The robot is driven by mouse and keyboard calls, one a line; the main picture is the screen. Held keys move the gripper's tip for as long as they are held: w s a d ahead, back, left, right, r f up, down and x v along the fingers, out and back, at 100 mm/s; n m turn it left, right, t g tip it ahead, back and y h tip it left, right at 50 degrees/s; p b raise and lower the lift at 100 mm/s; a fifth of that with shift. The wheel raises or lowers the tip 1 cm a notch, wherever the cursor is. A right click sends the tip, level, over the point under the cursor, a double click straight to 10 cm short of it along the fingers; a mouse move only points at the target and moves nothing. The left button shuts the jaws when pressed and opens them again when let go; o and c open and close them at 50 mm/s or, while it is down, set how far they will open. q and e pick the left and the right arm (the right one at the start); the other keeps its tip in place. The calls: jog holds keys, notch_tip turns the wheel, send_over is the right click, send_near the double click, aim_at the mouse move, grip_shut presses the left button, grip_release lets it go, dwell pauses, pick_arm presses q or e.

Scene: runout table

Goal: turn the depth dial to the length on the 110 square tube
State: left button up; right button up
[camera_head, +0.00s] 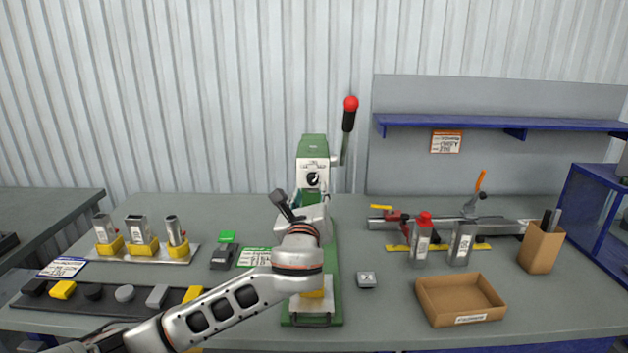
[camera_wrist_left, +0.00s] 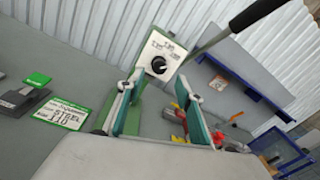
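The depth dial (camera_head: 313,179) is a black knob on a white plate on the front of a green machine (camera_head: 313,148). In the left wrist view the dial (camera_wrist_left: 159,65) shows just beyond my fingertips, apart from them; its scale is too small to read. My left gripper (camera_head: 288,207) is in front of the machine, below the dial. Its two fingers (camera_wrist_left: 160,100) stand apart with nothing between them. A square tube (camera_head: 137,229) stands in a yellow holder at left, and a square-looking tube (camera_head: 462,244) stands at right. I cannot read which is 110. My right gripper is not in view.
A red-knobbed lever (camera_head: 350,104) rises at the machine's right. A cardboard tray (camera_head: 460,299), brown box (camera_head: 540,248) and red-capped tube (camera_head: 422,241) stand at right.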

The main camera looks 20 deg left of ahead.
aim_at(313, 182)
pick_arm(q)
jog(key=x, duration=0.6)
jog(key=shift+w+f+p, duration=0.1)
jog(key=shift+w+p, duration=0.2)
jog(key=shift+p, duration=0.05)
grip_shut()
